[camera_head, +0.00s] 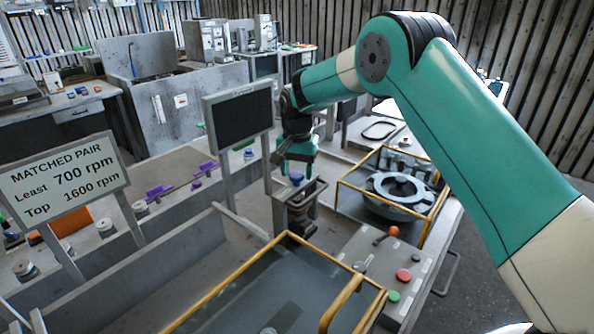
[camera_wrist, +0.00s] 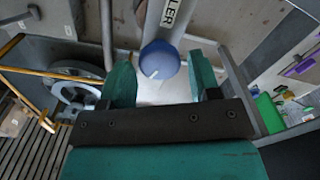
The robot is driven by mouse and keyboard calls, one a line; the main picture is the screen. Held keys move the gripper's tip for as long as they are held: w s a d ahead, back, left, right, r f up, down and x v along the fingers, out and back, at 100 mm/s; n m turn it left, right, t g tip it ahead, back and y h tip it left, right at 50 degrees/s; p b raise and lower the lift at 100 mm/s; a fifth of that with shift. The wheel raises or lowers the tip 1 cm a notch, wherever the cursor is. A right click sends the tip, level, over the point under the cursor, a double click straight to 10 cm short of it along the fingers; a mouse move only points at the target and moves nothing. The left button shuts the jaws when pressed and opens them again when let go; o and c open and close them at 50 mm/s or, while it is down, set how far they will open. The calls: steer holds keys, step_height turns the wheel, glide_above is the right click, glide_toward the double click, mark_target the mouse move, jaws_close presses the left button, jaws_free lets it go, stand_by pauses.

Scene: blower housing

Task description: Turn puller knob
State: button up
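The puller knob is a round blue knob with a white pointer line, seen in the wrist view (camera_wrist: 159,61) in front of a label ending in "LLER". It also shows in the head view (camera_head: 296,178) on top of a grey box-like stand (camera_head: 297,210). My gripper (camera_head: 297,166) points down just above the knob. In the wrist view its two teal fingers (camera_wrist: 163,76) are spread apart, with the knob in the gap near the fingertips. Clear space shows on each side of the knob, and the fingers do not seem to touch it.
A yellow-framed cage with a round grey housing (camera_head: 396,190) stands to the right of the knob. A dark screen (camera_head: 240,117) stands close on the left. A control panel with red (camera_head: 403,275) and green buttons and an orange-tipped lever (camera_head: 393,231) lies in front. A speed sign (camera_head: 65,180) stands far left.

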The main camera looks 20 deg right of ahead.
mark_target(298, 174)
steer(key=shift+o, duration=0.5)
steer(key=shift+f, duration=0.1)
step_height(298, 174, up, 18)
steer(key=b, duration=0.3)
steer(key=shift+f, duration=0.25)
